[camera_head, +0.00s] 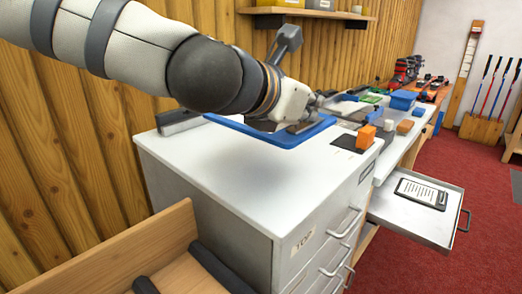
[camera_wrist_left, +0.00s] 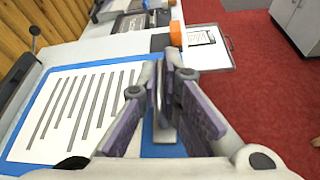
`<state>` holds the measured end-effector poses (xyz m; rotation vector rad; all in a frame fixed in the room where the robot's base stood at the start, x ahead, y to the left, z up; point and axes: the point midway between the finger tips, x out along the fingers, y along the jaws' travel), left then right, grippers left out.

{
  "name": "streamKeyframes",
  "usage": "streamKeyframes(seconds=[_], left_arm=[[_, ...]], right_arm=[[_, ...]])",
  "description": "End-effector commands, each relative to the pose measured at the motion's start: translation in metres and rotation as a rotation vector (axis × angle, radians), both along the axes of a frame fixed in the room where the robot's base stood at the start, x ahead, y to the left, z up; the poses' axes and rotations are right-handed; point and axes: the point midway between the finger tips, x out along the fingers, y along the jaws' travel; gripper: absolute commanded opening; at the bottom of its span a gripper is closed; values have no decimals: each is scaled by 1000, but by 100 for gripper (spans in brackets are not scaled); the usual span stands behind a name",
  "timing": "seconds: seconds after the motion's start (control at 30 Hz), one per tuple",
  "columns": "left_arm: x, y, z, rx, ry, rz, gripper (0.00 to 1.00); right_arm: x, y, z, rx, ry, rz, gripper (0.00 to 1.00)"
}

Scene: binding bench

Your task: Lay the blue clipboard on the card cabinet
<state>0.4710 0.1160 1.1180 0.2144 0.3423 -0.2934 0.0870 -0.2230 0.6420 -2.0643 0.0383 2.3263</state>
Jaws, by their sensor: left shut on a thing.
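The blue clipboard (camera_head: 292,140) with its striped white sheet is under my left gripper (camera_head: 308,124), over the white top of the card cabinet (camera_head: 230,180). My left gripper is shut on the clipboard's edge. In the left wrist view the clipboard (camera_wrist_left: 30,114) lies left of the closed fingers (camera_wrist_left: 164,84), and a blue part shows between and below them. The clipboard looks about level, with a soft shadow below it; I cannot tell whether it touches the top. My arm hides part of it in the head view. My right gripper is not in view.
A grey-black tool (camera_head: 180,122) lies at the back left. An open drawer (camera_head: 400,219) holding a small board (camera_head: 421,193) juts out right. The cabinet's front top is clear.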

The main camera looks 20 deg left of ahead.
Motion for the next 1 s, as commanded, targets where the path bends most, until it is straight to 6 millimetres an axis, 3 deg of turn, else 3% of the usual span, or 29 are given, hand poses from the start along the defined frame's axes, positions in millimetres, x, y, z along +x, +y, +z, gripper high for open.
streamKeyframes(seconds=[0.23, 0.3, 0.4, 0.53, 0.73, 1.0], left_arm=[[74, 35, -42, 2, 11, 5, 0], [87, 40, -68, 1, 23, 2, 0], [101, 47, -86, 2, 20, 2, 0], [110, 51, -94, 2, 11, -1, 0], [116, 54, -128, 1, 14, -1, 0], [115, 54, -126, 2, 3, 0, 0]], right_arm=[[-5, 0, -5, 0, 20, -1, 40], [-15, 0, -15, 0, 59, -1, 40], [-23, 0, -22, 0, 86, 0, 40], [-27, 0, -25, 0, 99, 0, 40], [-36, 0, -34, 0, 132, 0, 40], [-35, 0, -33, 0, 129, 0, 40]])
